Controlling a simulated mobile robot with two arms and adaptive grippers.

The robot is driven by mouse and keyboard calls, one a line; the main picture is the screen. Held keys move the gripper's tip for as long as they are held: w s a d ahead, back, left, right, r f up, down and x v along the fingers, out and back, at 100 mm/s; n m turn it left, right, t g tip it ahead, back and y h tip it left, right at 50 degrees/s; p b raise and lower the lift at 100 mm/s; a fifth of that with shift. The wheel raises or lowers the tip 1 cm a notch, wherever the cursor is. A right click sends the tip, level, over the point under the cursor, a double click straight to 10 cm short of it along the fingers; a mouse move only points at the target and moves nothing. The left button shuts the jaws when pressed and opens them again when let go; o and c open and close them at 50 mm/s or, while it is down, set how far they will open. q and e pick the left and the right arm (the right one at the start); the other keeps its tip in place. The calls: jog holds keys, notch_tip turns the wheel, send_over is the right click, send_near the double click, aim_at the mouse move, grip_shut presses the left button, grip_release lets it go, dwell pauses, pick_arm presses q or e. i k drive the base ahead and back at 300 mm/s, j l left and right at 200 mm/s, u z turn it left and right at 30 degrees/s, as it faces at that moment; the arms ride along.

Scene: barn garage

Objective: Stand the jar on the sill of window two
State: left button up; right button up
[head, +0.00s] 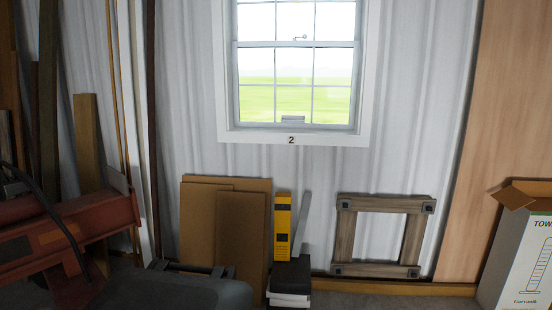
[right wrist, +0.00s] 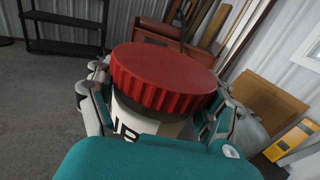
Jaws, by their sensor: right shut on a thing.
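The jar (right wrist: 165,80) shows in the right wrist view, with a ribbed red lid and a pale label with dark letters. My right gripper (right wrist: 160,112) is shut on it, one finger on each side below the lid. The jar's bottom is hidden. Window two (head: 295,60) is at the top of the head view, with a white frame and a small "2" plate (head: 291,140) under it. Its sill (head: 255,131) runs along the bottom of the frame. A small grey piece stands at the middle of the lower sash. Neither gripper shows in the head view.
Below the window, brown boards (head: 200,225), a yellow level (head: 282,225) and a wooden frame (head: 345,240) lean on the wall. A red machine (head: 50,235) stands left, a tower carton (head: 520,255) right. A dark rounded object (head: 200,292) is at the bottom.

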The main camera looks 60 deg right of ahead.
aim_at(327, 132)
jog(key=i+l, duration=0.1)
jog(key=l, duration=0.4)
jog(key=l+z, duration=0.1)
jog(key=l, duration=0.35)
jog(key=i+l, duration=0.15)
jog(key=l, duration=0.35)
jog(key=i+l+z, duration=0.1)
jog(key=l, duration=0.35)
jog(key=i+l, duration=0.1)
jog(key=l, duration=0.4)
jog(key=i+l+z, duration=0.1)
jog(key=l, duration=0.35)
